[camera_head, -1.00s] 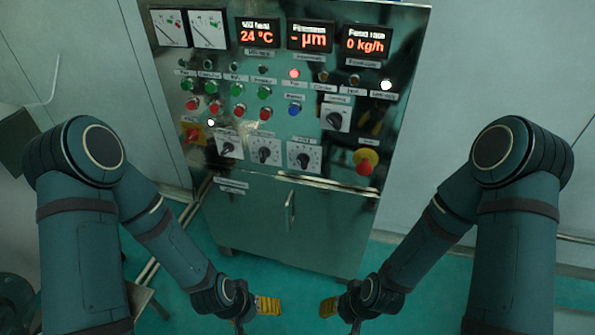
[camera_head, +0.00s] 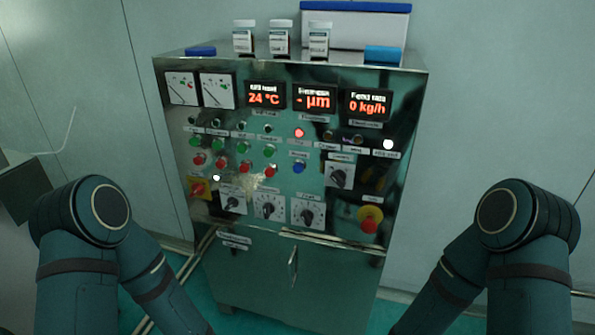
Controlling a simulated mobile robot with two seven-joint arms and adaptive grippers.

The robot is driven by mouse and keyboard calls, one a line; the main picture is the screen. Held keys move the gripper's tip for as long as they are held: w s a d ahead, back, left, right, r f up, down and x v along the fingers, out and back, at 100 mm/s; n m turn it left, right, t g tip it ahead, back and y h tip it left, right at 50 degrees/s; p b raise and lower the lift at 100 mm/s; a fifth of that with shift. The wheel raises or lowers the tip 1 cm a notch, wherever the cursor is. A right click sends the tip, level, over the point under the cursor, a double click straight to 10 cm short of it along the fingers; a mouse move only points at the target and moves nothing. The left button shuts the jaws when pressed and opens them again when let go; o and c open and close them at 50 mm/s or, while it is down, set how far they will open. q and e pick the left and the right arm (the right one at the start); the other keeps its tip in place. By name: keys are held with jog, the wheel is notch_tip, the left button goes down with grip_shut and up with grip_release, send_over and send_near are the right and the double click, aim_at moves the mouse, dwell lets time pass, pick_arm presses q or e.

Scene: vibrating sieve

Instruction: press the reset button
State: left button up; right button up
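The control cabinet (camera_head: 415,100) stands ahead with a shiny front panel. A single blue button (camera_head: 298,167) sits on the panel right of the green and red buttons; its label is too blurred to read, so I cannot confirm it is the reset button. A red lamp (camera_head: 298,133) glows above it. A red mushroom button on a yellow base (camera_head: 369,222) is at the lower right. Both my arms show at the lower left and lower right, away from the panel. Both grippers are below the picture's edge.
Green and red buttons (camera_head: 245,167) stand in rows on the panel's left, with rotary knobs (camera_head: 268,207) below. Displays (camera_head: 314,98) read 24 °C, - µm and 0 kg/h. Bottles (camera_head: 280,40) and a white box with blue lid (camera_head: 353,28) stand on top. The space before the panel is clear.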

pick_arm(q)
grip_shut()
dwell(1.2)
